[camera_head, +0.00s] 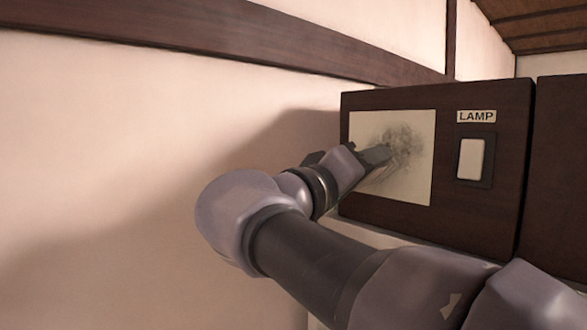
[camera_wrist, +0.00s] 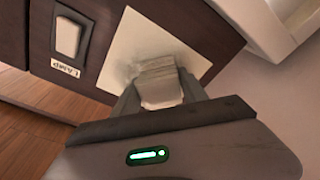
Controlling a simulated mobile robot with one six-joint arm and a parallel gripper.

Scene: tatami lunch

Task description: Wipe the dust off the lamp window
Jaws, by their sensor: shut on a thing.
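The lamp window (camera_head: 420,185) is a pale cream panel on the front of a dark wooden box. A grey smudge of dust (camera_head: 404,140) lies on its middle and upper right part. My gripper (camera_head: 378,156) is in front of the window, close against the dusty part. In the wrist view my gripper (camera_wrist: 160,98) is shut on a pale folded cloth (camera_wrist: 160,84), which lies at or very near the window (camera_wrist: 130,52). Grey dust shows beside the cloth there. In the head view my gripper hides the cloth and part of the window.
A LAMP label (camera_head: 476,116) and a pale switch (camera_head: 471,159) are right of the window on the dark box (camera_head: 390,97). Another dark panel (camera_head: 560,160) adjoins at right. A plain wall (camera_head: 120,150) with a dark beam is at left. Wooden floor (camera_wrist: 35,135) shows in the wrist view.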

